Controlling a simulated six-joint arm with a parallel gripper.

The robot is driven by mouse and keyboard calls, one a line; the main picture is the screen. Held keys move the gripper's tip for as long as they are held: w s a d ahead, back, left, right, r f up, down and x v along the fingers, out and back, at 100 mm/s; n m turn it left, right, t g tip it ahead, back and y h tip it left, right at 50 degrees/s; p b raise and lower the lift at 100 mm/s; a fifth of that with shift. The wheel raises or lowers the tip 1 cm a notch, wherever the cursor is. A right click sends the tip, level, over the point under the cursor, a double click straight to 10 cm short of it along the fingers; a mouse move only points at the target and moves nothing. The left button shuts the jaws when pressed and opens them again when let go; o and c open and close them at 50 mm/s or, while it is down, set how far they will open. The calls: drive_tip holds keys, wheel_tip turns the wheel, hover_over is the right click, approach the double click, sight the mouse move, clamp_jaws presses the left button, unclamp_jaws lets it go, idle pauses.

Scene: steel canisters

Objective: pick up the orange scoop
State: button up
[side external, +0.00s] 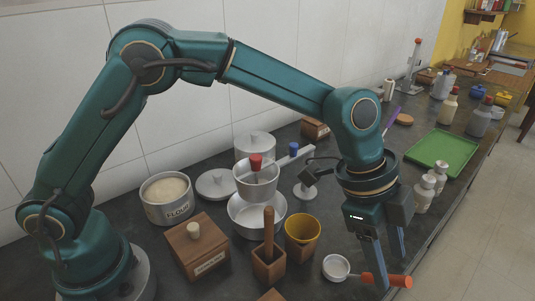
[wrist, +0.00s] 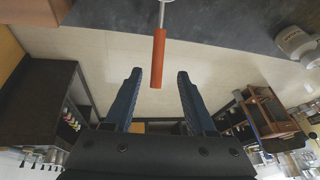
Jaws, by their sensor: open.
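The orange scoop has a round silver bowl and an orange handle (side external: 400,281). In the side view its bowl rests on the dark counter near the front edge, and the handle points right, appearing to reach past that edge. In the wrist view the handle (wrist: 158,58) hangs down from the top centre, with its end between my fingers in the picture. My gripper (side external: 392,271) is open and points down at the handle, one finger crossing in front of it. In the wrist view my gripper (wrist: 158,77) shows a gap on both sides of the handle. Contact cannot be told.
A yellow-lined cup (side external: 302,229), a wooden holder (side external: 268,265) and a wooden box (side external: 198,250) stand left of the scoop. Metal shakers (side external: 424,193) and a green tray (side external: 442,152) lie behind my gripper. Open floor (side external: 490,230) is right of the counter.

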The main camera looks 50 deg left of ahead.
wheel_tip(320, 180, down, 4)
drive_tip(key=shift+d, duration=0.15)
drive_tip(key=x, duration=0.4)
drive_tip(key=shift+w+f, duration=0.15)
drive_tip(key=shift+f, duration=0.05)
clamp_jaws()
